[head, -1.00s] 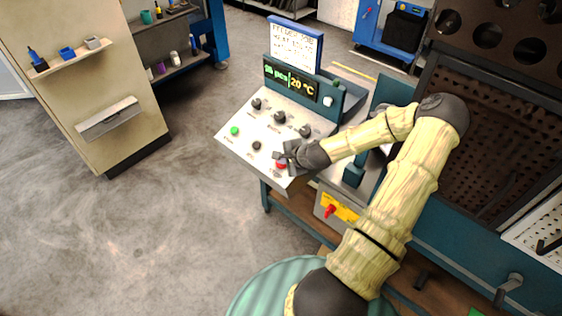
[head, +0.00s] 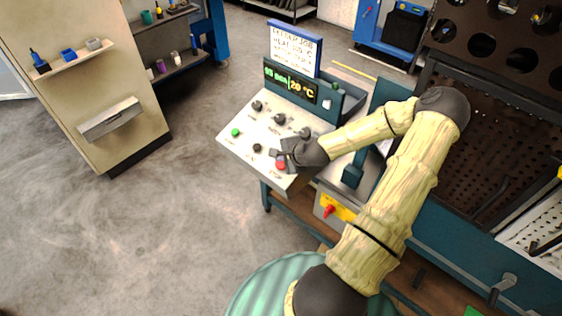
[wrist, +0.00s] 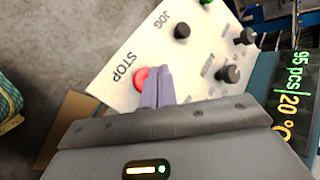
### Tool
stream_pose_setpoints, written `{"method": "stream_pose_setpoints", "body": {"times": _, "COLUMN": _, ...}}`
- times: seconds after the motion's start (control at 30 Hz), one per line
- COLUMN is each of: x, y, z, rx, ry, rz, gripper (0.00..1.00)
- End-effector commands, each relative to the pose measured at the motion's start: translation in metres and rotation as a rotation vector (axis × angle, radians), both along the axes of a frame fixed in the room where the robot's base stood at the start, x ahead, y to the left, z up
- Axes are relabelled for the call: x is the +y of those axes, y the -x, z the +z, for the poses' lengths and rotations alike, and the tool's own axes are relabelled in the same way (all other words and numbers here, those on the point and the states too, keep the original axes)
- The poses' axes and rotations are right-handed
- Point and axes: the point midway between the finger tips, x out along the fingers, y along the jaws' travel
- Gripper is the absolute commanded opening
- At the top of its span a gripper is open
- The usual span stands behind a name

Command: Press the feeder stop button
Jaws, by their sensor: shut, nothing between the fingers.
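The red stop button (head: 281,165) sits at the front right corner of the white sloped control panel (head: 237,148). In the wrist view the red button (wrist: 141,77) is beside the word STOP, partly covered by my fingers. My gripper (head: 277,155) is shut and empty, its fingertips close over the button's edge. The fingers (wrist: 157,80) overlap the button's right side in the wrist view; I cannot tell whether they touch it. A green button (head: 235,132), a black JOG button (head: 257,148) and several black knobs (head: 279,118) are on the same panel.
Behind the panel, a display (head: 290,83) shows a piece count and 20 °C. A written board (head: 296,48) stands above it. A yellow box with a red switch (head: 329,211) is below right. The floor to the left is clear.

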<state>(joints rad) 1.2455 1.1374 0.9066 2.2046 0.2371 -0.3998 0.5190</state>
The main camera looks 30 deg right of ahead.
Motion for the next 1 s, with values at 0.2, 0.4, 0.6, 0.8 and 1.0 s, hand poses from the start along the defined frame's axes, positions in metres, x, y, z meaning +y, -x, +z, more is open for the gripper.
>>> {"method": "stream_pose_setpoints", "body": {"times": 0.2, "x": 0.006, "y": 0.002, "z": 0.020, "rx": 0.000, "ry": 0.000, "rz": 0.000, "gripper": 0.00}}
{"method": "stream_pose_setpoints", "body": {"times": 0.4, "x": 0.009, "y": 0.004, "z": 0.033, "rx": 0.000, "ry": 0.000, "rz": 0.000, "gripper": 0.00}}
{"method": "stream_pose_setpoints", "body": {"times": 0.6, "x": 0.010, "y": 0.004, "z": 0.033, "rx": 0.000, "ry": -0.001, "rz": -0.001, "gripper": 0.00}}
{"method": "stream_pose_setpoints", "body": {"times": 0.8, "x": 0.010, "y": 0.004, "z": 0.033, "rx": 0.000, "ry": -0.001, "rz": -0.001, "gripper": 0.00}}
{"method": "stream_pose_setpoints", "body": {"times": 1.0, "x": 0.010, "y": 0.004, "z": 0.033, "rx": 0.000, "ry": -0.001, "rz": -0.001, "gripper": 0.00}}
